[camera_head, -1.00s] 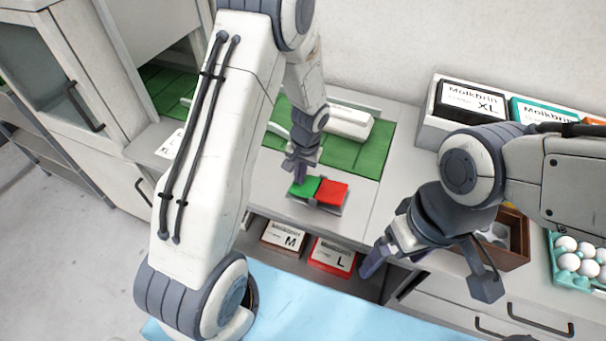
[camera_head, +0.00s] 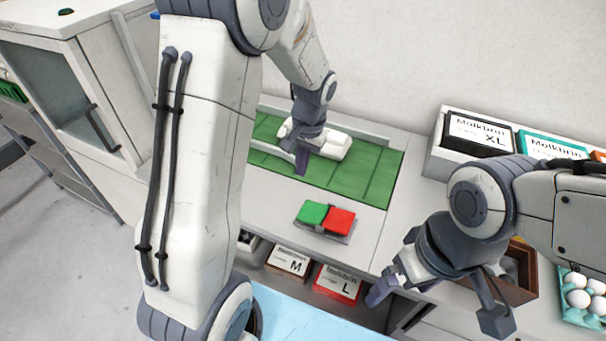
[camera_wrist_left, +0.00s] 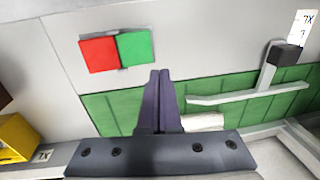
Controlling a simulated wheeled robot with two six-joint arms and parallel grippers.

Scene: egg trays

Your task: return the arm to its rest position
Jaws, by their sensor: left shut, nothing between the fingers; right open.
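My left arm comes down from the top of the head view, and its gripper (camera_head: 302,164) hangs over the near part of the green conveyor belt (camera_head: 372,176). The left wrist view shows the left gripper's fingers (camera_wrist_left: 160,90) pressed together with nothing between them. A green button (camera_head: 312,213) and a red button (camera_head: 340,221) sit on a plate in front of the belt, apart from the left gripper. My right gripper (camera_head: 375,295) is open and empty, over the front of the counter.
Egg cartons, one marked XL (camera_head: 478,138), stand in a white box at the back right. Boxes marked M (camera_head: 290,262) and L (camera_head: 338,282) are under the counter. White eggs (camera_head: 578,298) sit in a teal tray at the right. A white machine part (camera_head: 337,147) lies across the belt.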

